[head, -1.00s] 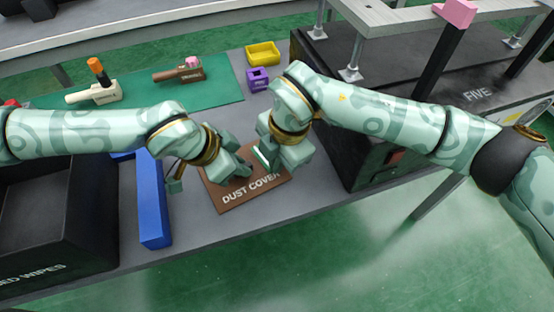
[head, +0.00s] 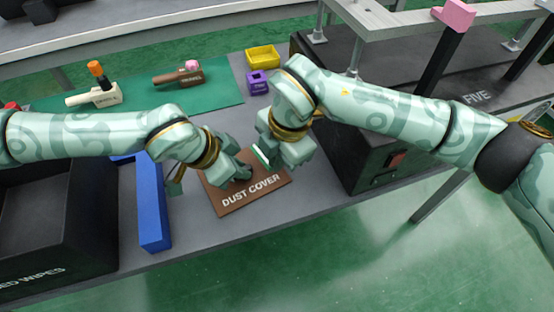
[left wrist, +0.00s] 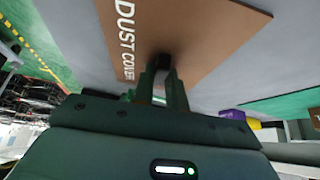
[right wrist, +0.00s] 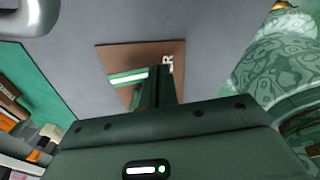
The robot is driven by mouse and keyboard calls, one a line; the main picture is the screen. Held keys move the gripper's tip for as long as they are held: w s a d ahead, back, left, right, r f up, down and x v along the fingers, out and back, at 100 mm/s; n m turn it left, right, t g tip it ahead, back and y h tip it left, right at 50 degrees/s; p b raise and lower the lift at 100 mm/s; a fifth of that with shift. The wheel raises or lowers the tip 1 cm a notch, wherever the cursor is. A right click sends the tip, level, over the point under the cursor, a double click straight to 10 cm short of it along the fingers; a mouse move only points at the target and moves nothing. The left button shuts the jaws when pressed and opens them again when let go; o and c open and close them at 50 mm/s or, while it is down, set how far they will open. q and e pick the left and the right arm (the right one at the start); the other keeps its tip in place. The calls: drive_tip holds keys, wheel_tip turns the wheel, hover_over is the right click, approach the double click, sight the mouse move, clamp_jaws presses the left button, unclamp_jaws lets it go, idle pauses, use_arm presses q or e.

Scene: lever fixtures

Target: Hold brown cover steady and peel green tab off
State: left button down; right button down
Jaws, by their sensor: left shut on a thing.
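The brown cover (head: 226,201), lettered DUST COVER, lies flat on the grey bench and also shows in the left wrist view (left wrist: 205,30). My left gripper (head: 243,172) is shut on a dark knob (left wrist: 162,60) that stands on the cover. The green tab (right wrist: 128,77), with a white stripe, is at the cover's edge in the right wrist view. My right gripper (right wrist: 160,72) is at the cover right beside the tab. Its fingers look close together and hide part of the tab; whether they grip it is unclear. In the head view the tab (head: 261,155) shows only as a sliver.
A blue block (head: 153,205) and a black bin (head: 60,225) stand left of the cover. Behind are a green mat (head: 215,85) with two handled tools, a yellow tray (head: 262,56) and a purple box (head: 257,82). A black machine (head: 365,150) stands to the right.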

drive_tip(key=shift+r, duration=1.45)
use_arm(q)
drive_tip(key=c, duration=1.3)
unclamp_jaws()
drive_tip(key=shift+c, duration=0.2)
drive_tip(key=v, duration=1.2)
